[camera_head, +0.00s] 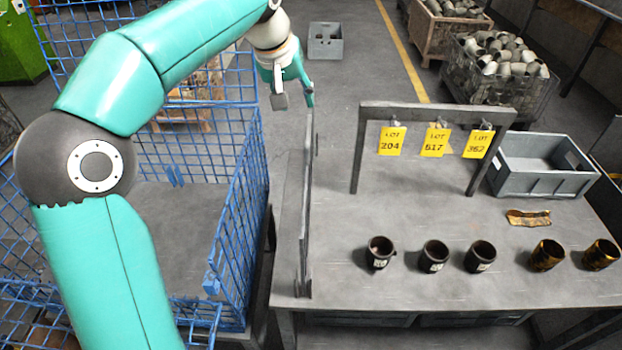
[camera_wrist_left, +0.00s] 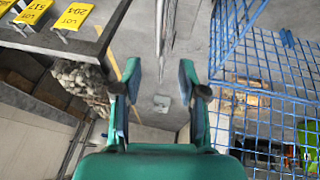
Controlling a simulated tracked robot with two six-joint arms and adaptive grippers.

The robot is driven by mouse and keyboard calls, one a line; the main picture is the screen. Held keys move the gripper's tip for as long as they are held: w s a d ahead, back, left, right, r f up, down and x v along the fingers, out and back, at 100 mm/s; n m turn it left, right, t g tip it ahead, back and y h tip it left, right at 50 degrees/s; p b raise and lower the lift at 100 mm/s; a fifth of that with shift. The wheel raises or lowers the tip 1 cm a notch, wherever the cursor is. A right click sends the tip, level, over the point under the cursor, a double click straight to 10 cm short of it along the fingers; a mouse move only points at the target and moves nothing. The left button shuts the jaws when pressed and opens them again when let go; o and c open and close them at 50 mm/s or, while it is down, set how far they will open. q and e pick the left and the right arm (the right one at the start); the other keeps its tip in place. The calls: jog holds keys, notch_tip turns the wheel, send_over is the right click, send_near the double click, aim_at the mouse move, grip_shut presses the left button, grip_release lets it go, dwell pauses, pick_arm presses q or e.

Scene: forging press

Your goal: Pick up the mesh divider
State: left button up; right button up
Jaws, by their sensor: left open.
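The mesh divider (camera_head: 306,215) is a thin grey upright panel at the left edge of the workbench, seen nearly edge-on in the head view. In the left wrist view the divider (camera_wrist_left: 169,32) comes down from the top of the picture, and its end appears between the fingertips. My left gripper (camera_head: 295,92) is open and empty near the divider's far upper end; it also shows in the left wrist view (camera_wrist_left: 160,72). I cannot tell whether a finger touches the divider. My right gripper is not in view.
A blue wire cage (camera_head: 236,215) stands close left of the workbench (camera_head: 400,290). On the bench are a frame (camera_head: 435,108) with yellow lot tags, several dark cups (camera_head: 433,256), brass-coloured pieces (camera_head: 546,254) and a grey crate (camera_head: 540,182). A small grey box (camera_head: 326,48) lies on the floor behind.

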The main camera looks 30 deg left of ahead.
aim_at(308, 128)
pick_arm(q)
jog(key=x, duration=0.7)
jog(key=shift+s, duration=0.1)
jog(key=p+x, duration=0.1)
jog(key=x, duration=0.4)
jog(key=shift+d, duration=0.15)
jog(key=shift+f, duration=0.1)
jog(key=shift+f, duration=0.3)
grip_shut()
jog(key=shift+r, duration=0.15)
